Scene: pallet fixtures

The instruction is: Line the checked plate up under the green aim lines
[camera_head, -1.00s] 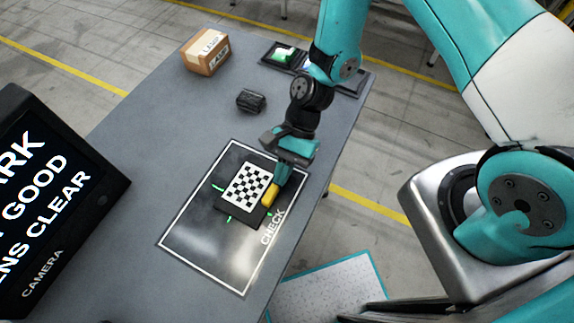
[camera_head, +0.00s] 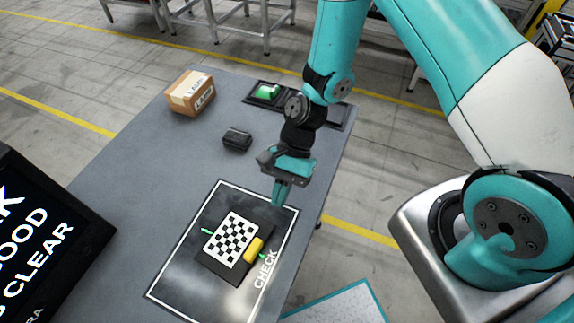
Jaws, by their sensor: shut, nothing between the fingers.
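The checked plate (camera_head: 232,239) is a dark square with a black-and-white checkerboard and a yellow grip (camera_head: 254,250) on its right side. It lies on the dark pad marked CHECK (camera_head: 191,285), inside the white outline. Short green aim lines show at the plate's left edge (camera_head: 207,231) and just right of the yellow grip (camera_head: 263,255); whether they line up with the plate I cannot tell. My gripper (camera_head: 280,203) is shut and empty, above the pad's upper right corner, apart from the yellow grip.
A cardboard box (camera_head: 190,93), a small black object (camera_head: 237,139) and a dark tray (camera_head: 262,92) with a green item stand farther back on the grey table (camera_head: 150,165). A dark screen (camera_head: 40,240) with white text stands at the left.

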